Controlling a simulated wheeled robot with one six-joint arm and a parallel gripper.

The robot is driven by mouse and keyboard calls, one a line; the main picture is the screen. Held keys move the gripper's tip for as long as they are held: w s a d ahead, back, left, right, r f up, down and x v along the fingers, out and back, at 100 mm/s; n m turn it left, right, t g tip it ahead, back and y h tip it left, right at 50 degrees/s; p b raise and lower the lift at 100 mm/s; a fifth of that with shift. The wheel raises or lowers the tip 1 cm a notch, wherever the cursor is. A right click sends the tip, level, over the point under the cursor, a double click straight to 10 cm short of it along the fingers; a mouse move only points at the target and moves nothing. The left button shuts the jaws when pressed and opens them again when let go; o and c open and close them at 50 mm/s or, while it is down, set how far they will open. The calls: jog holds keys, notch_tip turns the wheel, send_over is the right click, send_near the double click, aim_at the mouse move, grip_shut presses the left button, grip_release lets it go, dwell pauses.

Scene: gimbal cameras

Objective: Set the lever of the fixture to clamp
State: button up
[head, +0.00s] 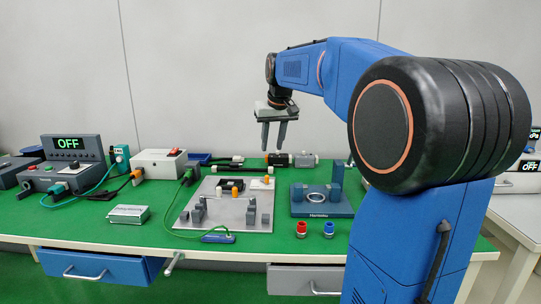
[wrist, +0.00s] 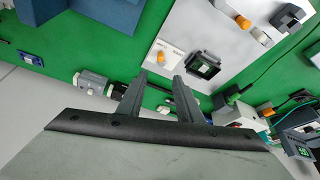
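The grey fixture plate (head: 232,222) lies on the green bench and carries several grey blocks. An orange-tipped part (head: 234,193) stands near its back edge, and another orange piece (head: 267,180) is at its back right corner.
A blue plate with a ring (head: 305,208) sits to the right, with a red cap (head: 301,229) and a blue cap (head: 328,230) in front. A box with an OFF display (head: 70,150) and a white power box (head: 158,164) stand left. Cables (head: 185,200) run across the bench.

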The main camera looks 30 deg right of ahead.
jog(key=shift+v, duration=1.25)
jog(key=shift+s, duration=0.1)
